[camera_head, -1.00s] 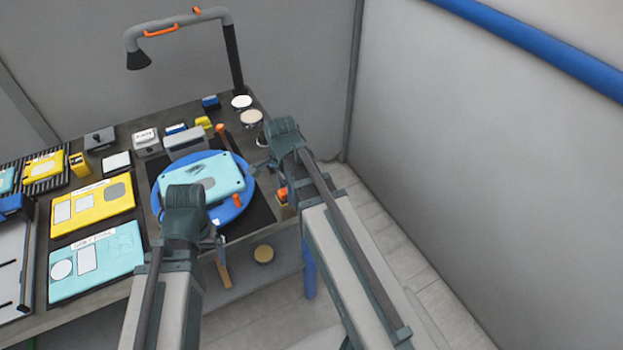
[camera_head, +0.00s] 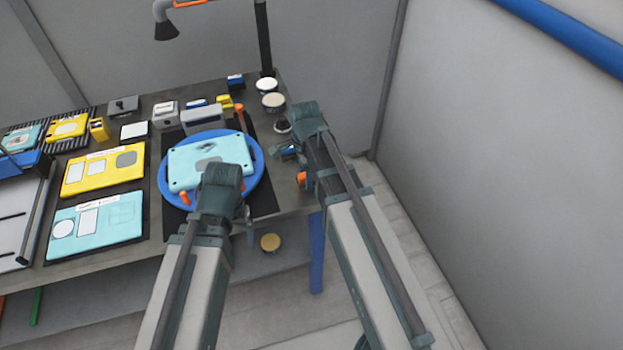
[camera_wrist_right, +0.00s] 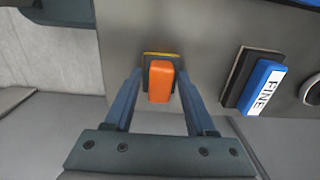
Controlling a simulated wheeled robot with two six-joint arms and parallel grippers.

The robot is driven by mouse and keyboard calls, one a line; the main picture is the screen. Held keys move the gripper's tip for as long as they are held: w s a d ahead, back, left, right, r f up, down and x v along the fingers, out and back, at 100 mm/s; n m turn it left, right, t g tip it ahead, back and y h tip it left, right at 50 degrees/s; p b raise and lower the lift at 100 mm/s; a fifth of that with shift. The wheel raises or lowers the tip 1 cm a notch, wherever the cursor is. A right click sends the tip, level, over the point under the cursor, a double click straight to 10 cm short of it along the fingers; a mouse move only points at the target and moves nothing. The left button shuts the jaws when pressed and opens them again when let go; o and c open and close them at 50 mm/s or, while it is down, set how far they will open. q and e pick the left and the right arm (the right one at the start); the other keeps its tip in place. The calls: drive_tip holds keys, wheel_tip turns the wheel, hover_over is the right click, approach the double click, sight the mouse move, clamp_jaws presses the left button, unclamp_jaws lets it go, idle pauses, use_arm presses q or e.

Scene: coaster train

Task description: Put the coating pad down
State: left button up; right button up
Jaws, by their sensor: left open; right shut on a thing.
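The coating pad, with an orange grip (camera_wrist_right: 161,85) and a dark base with a thin yellow edge, shows in the right wrist view. My right gripper (camera_wrist_right: 158,78) is shut on its orange grip. In the head view the right gripper (camera_head: 292,152) is at the right edge of the workbench (camera_head: 262,225), and an orange part (camera_head: 303,179) shows beside it. I cannot tell whether the pad touches the bench. My left gripper (camera_head: 247,222) is open in front of the blue turntable (camera_head: 256,165), its fingers partly hidden by the wrist.
A light blue board (camera_head: 185,165) lies on the turntable. A blue block marked FINE (camera_wrist_right: 263,88) lies to the right of the pad in the right wrist view. Yellow (camera_head: 103,172) and light blue (camera_head: 95,222) panels lie at the left. Round tins (camera_head: 273,101) stand at the back right.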

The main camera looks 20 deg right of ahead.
drive_tip(key=shift+a, duration=0.1)
drive_tip(key=shift+f, duration=0.15)
drive_tip(key=o, duration=1.2)
drive_tip(key=shift+r, duration=0.2)
wheel_tip(320, 180, up, 12)
drive_tip(key=p, duration=1.2)
drive_tip(key=shift+f, duration=0.15)
